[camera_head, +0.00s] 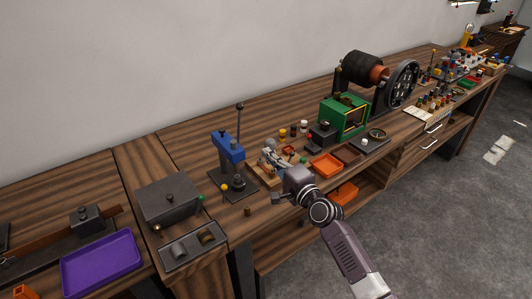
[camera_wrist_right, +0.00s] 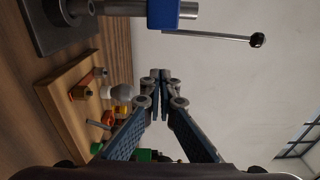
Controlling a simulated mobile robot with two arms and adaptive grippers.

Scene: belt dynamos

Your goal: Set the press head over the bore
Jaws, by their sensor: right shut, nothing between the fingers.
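The blue press head (camera_head: 228,147) sits on a post above a dark base plate (camera_head: 222,194), with its lever (camera_head: 239,122) standing up. A dark round piece (camera_head: 238,184) stands on the plate, below and slightly right of the head; I cannot make out the bore. My right gripper (camera_head: 277,199) is right of the press, near the bench's front edge, shut and empty. In the right wrist view, its fingertips (camera_wrist_right: 160,77) meet, apart from the blue head (camera_wrist_right: 174,14) and the base plate (camera_wrist_right: 65,25) at the top. My left gripper is not in view.
A wooden board with small parts (camera_head: 268,172) lies right of the press, near my right gripper. Beyond are an orange tray (camera_head: 326,166) and a green box (camera_head: 341,118). A grey lidded box (camera_head: 169,200) and a tray of parts (camera_head: 190,252) stand left of the press.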

